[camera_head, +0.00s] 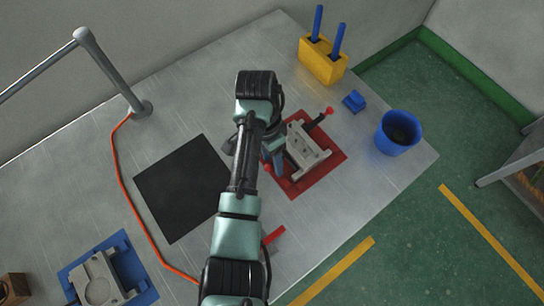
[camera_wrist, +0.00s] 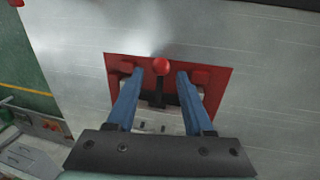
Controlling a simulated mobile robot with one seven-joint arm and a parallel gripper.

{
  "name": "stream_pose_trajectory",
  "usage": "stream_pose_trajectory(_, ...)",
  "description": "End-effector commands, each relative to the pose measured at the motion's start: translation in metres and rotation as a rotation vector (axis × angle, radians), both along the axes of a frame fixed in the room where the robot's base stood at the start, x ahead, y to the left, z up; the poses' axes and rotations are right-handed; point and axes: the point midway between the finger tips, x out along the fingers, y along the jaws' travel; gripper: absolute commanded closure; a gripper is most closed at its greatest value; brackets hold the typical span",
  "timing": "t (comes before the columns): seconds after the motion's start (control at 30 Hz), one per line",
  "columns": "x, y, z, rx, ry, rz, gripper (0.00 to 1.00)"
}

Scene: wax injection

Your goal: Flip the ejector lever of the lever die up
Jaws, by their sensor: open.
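The lever die (camera_head: 308,150) is a pale grey block on a red base plate (camera_head: 337,157). A black lever with a red tip (camera_head: 328,111) sticks out from its upper right side in the head view. A red knob (camera_head: 267,167) shows at its left side, partly hidden by my arm. My gripper (camera_wrist: 158,80) is open, one blue finger on each side of this lever, with visible gaps. Contact and finger height are unclear.
A yellow holder (camera_head: 323,62) with blue handles, a small blue block (camera_head: 354,102) and a blue cup (camera_head: 398,132) stand right of the die. A black mat (camera_head: 180,188), an orange cable (camera_head: 122,180) and a blue-plated die (camera_head: 130,262) lie left. A red handle (camera_head: 274,235) shows near the front edge.

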Motion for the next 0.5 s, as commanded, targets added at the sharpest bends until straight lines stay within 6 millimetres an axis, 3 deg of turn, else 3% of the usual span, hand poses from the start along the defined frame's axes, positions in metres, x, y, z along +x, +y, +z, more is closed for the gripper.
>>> stream_pose_trajectory(0.17, 0.0000, 0.0001, -0.0002, 0.000, 0.000, 0.000, 0.48)
stream_pose_trajectory(0.43, 0.0001, 0.0001, 0.0000, 0.000, 0.000, 0.000, 0.95)
stream_pose_trajectory(0.5, 0.0001, 0.0001, 0.0000, 0.000, 0.000, 0.000, 1.00)
